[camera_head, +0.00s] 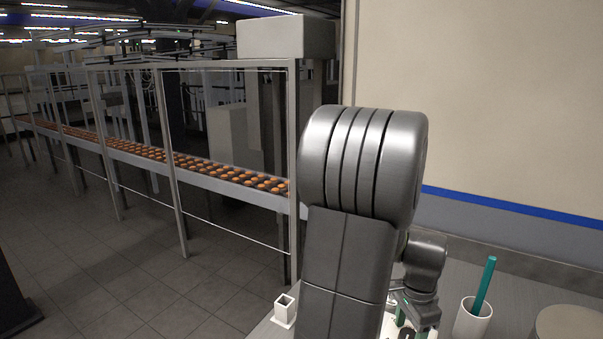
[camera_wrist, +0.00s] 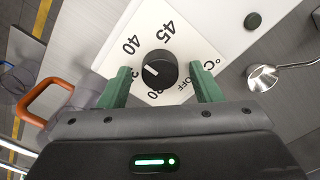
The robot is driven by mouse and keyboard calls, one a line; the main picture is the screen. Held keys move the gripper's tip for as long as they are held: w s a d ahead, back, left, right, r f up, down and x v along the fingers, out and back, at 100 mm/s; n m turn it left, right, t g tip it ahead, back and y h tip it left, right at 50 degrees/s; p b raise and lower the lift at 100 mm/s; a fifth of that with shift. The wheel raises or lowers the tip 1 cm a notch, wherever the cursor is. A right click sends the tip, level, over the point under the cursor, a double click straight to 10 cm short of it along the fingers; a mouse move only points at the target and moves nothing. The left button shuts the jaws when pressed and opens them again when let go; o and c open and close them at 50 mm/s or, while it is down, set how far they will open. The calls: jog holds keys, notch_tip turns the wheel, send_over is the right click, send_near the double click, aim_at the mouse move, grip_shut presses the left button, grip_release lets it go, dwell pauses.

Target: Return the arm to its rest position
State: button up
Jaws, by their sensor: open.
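In the wrist view my gripper (camera_wrist: 160,88) is open, its two green fingers spread apart. A black dial knob (camera_wrist: 158,69) shows between the fingers, on a white panel (camera_wrist: 140,25) marked with numbers such as 40 and 45, "°C" and "OFF". I see no contact between the fingers and the knob. In the head view my arm rises in front and bends down at the right to my wrist, low in the picture. There the fingers are small and partly hidden by my own arm.
A white cup (camera_head: 473,320) with a green stick (camera_head: 485,285) stands right of my wrist. A small white square holder (camera_head: 285,310) stands left of my arm. A fenced conveyor (camera_head: 225,185) carries biscuits at the left. The wrist view shows an orange handle (camera_wrist: 45,100) and a shiny lamp (camera_wrist: 262,77).

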jog(key=shift+n, duration=1.3)
jog(key=shift+r, duration=0.1)
